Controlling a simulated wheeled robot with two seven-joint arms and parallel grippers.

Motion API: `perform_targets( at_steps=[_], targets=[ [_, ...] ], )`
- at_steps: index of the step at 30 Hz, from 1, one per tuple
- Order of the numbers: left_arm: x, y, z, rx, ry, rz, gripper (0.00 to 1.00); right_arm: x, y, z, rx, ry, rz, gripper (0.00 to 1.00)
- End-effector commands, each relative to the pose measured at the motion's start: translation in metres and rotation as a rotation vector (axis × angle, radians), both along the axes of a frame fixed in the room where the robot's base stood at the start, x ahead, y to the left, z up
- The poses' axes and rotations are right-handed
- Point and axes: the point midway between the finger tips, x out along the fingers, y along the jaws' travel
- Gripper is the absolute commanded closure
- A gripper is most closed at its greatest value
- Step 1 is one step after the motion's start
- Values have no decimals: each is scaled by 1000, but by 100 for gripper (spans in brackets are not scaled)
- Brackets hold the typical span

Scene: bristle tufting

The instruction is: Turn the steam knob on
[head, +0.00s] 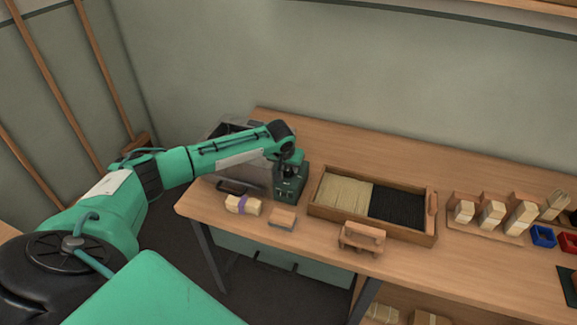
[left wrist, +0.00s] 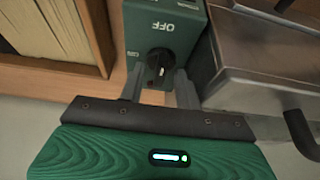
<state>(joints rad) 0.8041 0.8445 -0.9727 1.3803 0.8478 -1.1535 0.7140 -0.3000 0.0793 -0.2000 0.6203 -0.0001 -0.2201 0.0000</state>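The steam knob (left wrist: 158,64) is a round black knob with a pale pointer mark, on a dark green control box. White OFF lettering (left wrist: 162,27) shows on the box face, and a small label sits left of the knob. In the head view the control box (head: 287,192) stands at the table's left end. My left gripper (left wrist: 160,80) is open, with its two grey fingers apart on either side of the knob; I cannot tell whether they touch it. In the head view my left gripper (head: 291,162) hangs over the box. My right gripper is out of view.
A metal steamer box with a dark handle (left wrist: 265,65) stands beside the control box. A wooden tray (head: 374,228) of pale and black bristles lies right of it. A tied bundle (head: 243,205), brush block (head: 282,217) and wooden stand (head: 361,238) lie near the front edge.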

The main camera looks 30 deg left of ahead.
Motion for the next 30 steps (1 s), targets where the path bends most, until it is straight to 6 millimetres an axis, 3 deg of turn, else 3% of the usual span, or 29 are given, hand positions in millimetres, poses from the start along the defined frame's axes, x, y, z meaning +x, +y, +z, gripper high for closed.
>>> perform_targets(
  at_steps=[1, 6, 17, 30],
  targets=[
    [0, 0, 0, 0, 0, 0, 68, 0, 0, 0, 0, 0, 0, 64],
    [0, 0, 0, 0, 0, 0, 100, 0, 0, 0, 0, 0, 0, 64],
    [0, -1, 2, -1, 2, 32, 100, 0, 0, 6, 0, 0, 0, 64],
    [0, -4, 5, -4, 4, 339, 100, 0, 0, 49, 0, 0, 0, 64]
  ],
)
